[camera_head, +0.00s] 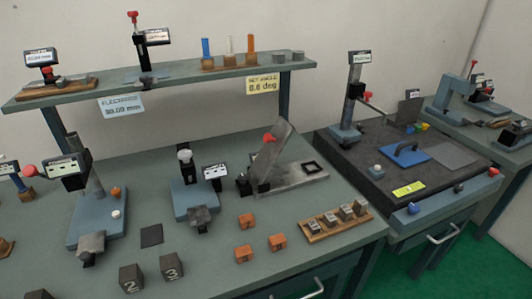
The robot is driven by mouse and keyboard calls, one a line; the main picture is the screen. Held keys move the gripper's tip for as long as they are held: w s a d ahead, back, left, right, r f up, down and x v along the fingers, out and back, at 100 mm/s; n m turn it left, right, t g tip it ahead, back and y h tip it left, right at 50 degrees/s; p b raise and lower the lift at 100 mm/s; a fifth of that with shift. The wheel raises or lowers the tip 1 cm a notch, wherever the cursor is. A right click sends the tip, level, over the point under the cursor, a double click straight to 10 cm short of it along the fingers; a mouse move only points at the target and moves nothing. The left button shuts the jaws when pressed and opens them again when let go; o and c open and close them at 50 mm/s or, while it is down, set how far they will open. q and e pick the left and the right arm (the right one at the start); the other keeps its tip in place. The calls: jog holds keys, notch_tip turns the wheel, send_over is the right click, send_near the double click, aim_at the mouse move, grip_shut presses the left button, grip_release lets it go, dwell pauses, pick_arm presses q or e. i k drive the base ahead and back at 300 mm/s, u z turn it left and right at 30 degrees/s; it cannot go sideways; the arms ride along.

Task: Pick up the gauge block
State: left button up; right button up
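Several small grey metal blocks stand in a row on a wooden tray (318,236) at the front right of the near bench; one of them is this block (345,211). They look like gauge blocks, but I cannot tell which one the task means. Two dark cubes marked 2 (131,279) and 3 (172,268) sit at the front edge of the view. Three small orange blocks (277,242) lie between these cubes and the tray. Neither of my grippers is in view.
Blue-based instruments (88,228) with small displays stand on the bench, and a tilted metal plate (272,153) rises behind the tray. A raised shelf (190,75) runs along the back. A dark surface plate (388,172) is to the right. A dark square pad (152,235) is empty.

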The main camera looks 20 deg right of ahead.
aim_at(330, 221)
jog(key=z, duration=1.35)
